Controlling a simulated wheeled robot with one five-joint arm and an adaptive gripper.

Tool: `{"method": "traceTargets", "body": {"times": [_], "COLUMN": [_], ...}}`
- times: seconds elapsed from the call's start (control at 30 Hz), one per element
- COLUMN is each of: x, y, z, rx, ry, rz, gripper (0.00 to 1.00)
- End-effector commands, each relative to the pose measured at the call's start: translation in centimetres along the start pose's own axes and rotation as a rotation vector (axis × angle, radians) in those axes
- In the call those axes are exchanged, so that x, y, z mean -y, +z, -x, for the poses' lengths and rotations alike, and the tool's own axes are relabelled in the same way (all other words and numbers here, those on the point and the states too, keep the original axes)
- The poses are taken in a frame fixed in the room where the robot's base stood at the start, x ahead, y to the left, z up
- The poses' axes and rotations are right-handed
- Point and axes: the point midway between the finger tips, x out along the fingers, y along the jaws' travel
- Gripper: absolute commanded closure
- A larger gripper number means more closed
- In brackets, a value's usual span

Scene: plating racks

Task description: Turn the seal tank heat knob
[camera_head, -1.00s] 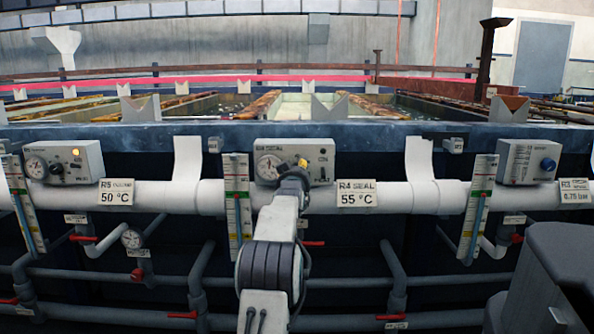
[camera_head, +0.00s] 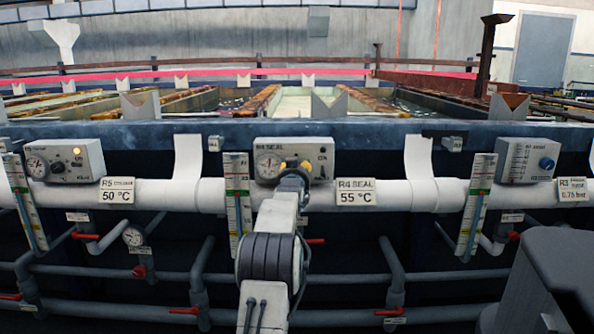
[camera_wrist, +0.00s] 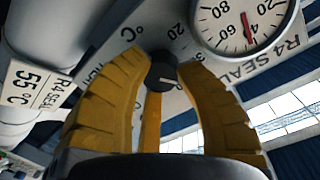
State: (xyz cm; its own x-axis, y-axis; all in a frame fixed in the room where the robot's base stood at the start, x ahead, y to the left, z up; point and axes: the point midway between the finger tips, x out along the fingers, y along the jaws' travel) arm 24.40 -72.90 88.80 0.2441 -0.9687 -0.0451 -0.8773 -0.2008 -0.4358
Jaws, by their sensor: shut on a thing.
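The R4 SEAL control box (camera_head: 321,150) is a grey unit on the tank's front, with a round white dial on its left. In the wrist view the dial (camera_wrist: 243,24) shows a red needle. The heat knob (camera_wrist: 162,72) is small, dark and round with a pale pointer line. My gripper (camera_wrist: 165,74) has yellow fingers, one on each side of the knob, shut on it. In the head view my gripper (camera_head: 293,166) is at the front of the box and hides the knob.
The R5 box (camera_head: 65,160) stands to the left and another box (camera_head: 528,160) with a blue knob to the right. A white pipe (camera_head: 400,195) runs below. A sight gauge (camera_head: 238,200) hangs close left of my arm. The R4 SEAL 55 °C label (camera_head: 356,191) is just right.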

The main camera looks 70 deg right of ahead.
Motion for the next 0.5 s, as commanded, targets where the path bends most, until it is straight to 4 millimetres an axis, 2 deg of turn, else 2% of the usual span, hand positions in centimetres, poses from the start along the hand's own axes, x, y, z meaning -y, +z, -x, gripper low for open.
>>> {"method": "traceTargets", "body": {"times": [0.03,0.27,0.3,0.5], "x": [0.48,0.5,0.51,0.38], "y": [-0.74,-0.77,-0.77,-0.56], "z": [0.09,0.1,0.1,0.07], "rx": [-0.017,-0.017,-0.017,-0.012], "ry": [-0.01,-0.01,-0.01,-0.007], "rz": [-0.001,0.0,0.0,0.0], "gripper": [1.0,1.0,0.67,0.49]}}
